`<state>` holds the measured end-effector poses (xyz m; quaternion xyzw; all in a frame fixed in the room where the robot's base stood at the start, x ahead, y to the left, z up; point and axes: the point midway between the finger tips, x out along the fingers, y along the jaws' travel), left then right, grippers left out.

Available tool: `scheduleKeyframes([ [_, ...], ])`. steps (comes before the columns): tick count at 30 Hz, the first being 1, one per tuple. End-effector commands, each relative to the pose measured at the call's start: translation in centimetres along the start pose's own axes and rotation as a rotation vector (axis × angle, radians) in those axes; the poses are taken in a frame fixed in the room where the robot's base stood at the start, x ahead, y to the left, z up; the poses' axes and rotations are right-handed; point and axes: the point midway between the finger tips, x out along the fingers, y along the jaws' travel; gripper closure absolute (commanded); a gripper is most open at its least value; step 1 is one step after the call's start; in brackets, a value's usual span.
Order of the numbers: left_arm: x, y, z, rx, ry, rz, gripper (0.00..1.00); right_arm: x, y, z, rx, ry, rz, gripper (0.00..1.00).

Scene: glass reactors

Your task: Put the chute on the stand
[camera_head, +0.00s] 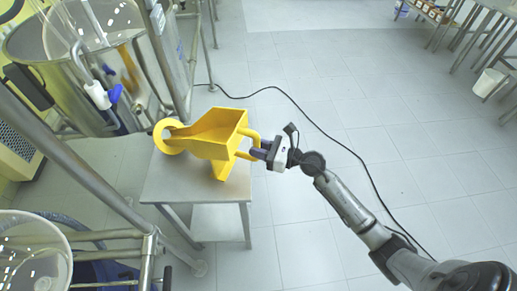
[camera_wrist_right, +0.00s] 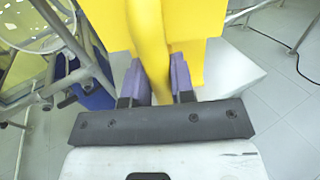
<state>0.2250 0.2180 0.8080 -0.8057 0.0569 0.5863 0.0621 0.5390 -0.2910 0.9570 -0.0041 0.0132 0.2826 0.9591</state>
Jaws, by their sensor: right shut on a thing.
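The yellow chute (camera_head: 215,133) has a ring at its left end and handle bars at its right side. It is over the small grey stand (camera_head: 165,187) in the head view; I cannot tell whether it rests on it or is just above it. My right gripper (camera_head: 258,151) is shut on the chute's handle at the right side. In the right wrist view the purple fingers (camera_wrist_right: 161,80) close on a yellow bar of the chute (camera_wrist_right: 150,30). My left gripper is not in view.
A large steel reactor vessel (camera_head: 95,75) with metal frame tubes stands at the left. A glass vessel (camera_head: 35,250) is at the lower left. A black cable (camera_head: 325,130) runs across the tiled floor. The floor at the right is mostly clear, with tables (camera_head: 470,25) at the far right.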

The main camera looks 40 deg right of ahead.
Motion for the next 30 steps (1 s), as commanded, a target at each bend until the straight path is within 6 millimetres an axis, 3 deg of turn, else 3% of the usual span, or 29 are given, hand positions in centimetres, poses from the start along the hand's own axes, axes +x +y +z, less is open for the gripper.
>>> scheduleKeyframes([
  [10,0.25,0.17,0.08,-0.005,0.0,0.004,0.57,0.0,-0.03,-0.21,-0.001,-0.003,-0.001,1.0],
  [11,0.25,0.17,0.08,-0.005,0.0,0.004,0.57,-0.01,-0.01,-0.33,0.0,0.001,0.0,0.76],
  [18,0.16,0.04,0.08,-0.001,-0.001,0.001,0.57,-0.01,-0.01,-0.23,0.0,0.0,0.0,0.53],
  [30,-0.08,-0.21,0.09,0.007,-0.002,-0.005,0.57,-0.7,-0.04,0.01,-0.001,0.002,-0.001,0.52],
])
